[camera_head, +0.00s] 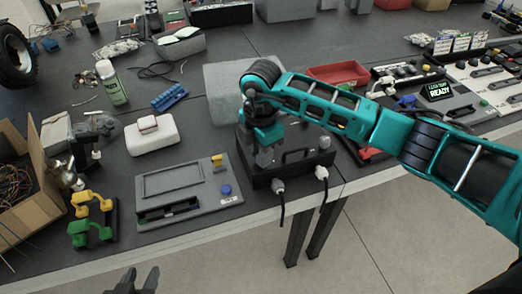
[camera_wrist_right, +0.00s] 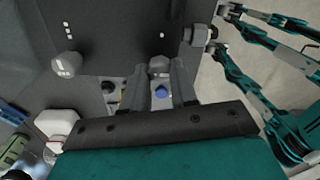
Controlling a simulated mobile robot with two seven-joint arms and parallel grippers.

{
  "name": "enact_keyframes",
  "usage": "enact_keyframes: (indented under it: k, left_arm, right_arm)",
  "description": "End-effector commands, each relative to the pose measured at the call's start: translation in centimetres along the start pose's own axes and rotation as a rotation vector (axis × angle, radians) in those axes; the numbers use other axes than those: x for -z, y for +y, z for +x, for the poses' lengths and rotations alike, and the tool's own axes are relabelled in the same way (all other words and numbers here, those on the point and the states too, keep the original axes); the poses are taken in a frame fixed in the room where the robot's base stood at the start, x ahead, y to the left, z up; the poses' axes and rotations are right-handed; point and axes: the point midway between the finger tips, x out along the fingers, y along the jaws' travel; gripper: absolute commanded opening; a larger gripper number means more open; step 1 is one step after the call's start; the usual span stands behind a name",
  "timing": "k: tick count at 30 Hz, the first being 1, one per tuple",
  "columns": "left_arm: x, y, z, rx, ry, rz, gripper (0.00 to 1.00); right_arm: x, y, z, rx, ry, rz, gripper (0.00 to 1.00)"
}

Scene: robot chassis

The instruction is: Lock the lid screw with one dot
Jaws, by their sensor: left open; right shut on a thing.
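The black box with a dark lid (camera_head: 300,166) sits at the table's front edge. My right gripper (camera_head: 265,157) points down over its left part. In the right wrist view its two fingers (camera_wrist_right: 160,85) are shut on a grey knob-like lid screw (camera_wrist_right: 160,64), which stands beside a single white dot mark on the lid (camera_wrist_right: 115,40). A second grey screw (camera_wrist_right: 66,64) stands near a mark of several white dots. It also shows at the lid's right in the head view (camera_head: 323,143). My left gripper (camera_head: 138,281) is open and empty at the bottom edge, in front of the table.
Two cable plugs (camera_head: 321,173) stick out of the box's front. A grey panel with a blue knob (camera_head: 190,190) lies just left of the box. A white case (camera_head: 152,136), a red tray (camera_head: 339,73) and a device reading READY (camera_head: 438,91) stand around it.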

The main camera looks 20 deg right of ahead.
Motion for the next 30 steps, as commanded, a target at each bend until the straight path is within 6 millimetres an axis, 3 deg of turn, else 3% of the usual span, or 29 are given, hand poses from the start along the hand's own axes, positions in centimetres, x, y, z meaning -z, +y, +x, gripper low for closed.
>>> enact_keyframes:
  k: [17, 18, 25, 30]
  left_arm:
    - [-0.24, 0.05, -0.11, -0.001, -0.005, -0.001, 0.43]
    - [-0.26, 0.06, -0.12, -0.001, -0.005, -0.001, 0.43]
    - [-0.32, 0.08, -0.15, -0.001, -0.007, -0.001, 0.43]
    - [-0.32, 0.09, -0.14, -0.002, -0.007, -0.001, 0.43]
  right_arm:
    - [-0.04, 0.04, -0.04, -0.001, 0.0, 0.032, 0.0]
    - [-0.04, 0.04, -0.04, -0.001, 0.0, 0.032, 0.31]
    - [-0.03, 0.02, -0.02, -0.001, 0.0, 0.03, 0.53]
    - [-0.02, 0.01, -0.01, 0.0, 0.0, 0.029, 0.53]
